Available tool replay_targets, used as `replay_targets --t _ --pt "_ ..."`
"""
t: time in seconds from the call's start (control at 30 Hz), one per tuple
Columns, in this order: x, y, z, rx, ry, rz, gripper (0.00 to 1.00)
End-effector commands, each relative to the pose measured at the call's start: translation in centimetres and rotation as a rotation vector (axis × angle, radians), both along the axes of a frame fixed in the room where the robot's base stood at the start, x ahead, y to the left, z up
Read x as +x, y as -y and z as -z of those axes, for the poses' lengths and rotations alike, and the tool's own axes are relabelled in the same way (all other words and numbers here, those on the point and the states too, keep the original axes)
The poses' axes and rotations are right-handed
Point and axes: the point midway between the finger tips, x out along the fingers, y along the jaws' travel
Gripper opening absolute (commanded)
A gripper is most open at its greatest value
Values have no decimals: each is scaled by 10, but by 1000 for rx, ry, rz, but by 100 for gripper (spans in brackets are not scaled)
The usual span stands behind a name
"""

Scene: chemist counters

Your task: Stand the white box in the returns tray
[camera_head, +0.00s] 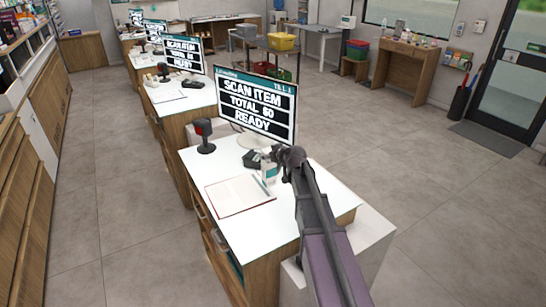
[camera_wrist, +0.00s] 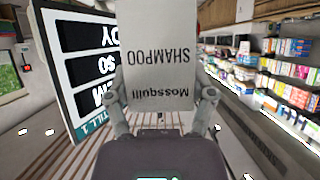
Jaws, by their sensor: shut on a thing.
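My gripper (camera_head: 288,157) is above the near white counter (camera_head: 240,232), in front of the till screen. In the wrist view my gripper (camera_wrist: 162,98) is shut on a white box (camera_wrist: 160,55), with one finger on each side. The box face reads "Mossquitt SHAMPOO" upside down, and its far end runs out of the picture. In the head view a small white and teal box (camera_head: 269,172) shows beside the gripper; I cannot tell whether it is held or stands on the counter. I cannot make out a returns tray.
Similar tills stand behind. The floor to the right (camera_head: 420,180) is clear.

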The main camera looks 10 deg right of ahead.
Motion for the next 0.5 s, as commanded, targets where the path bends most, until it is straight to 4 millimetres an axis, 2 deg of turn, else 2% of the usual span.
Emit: replay_targets --t 0.03,0.2,0.5 --pt "13 7 2 0 0 1 9" --pt "35 20 4 1 0 0 9" --pt "44 26 5 0 0 -1 9"
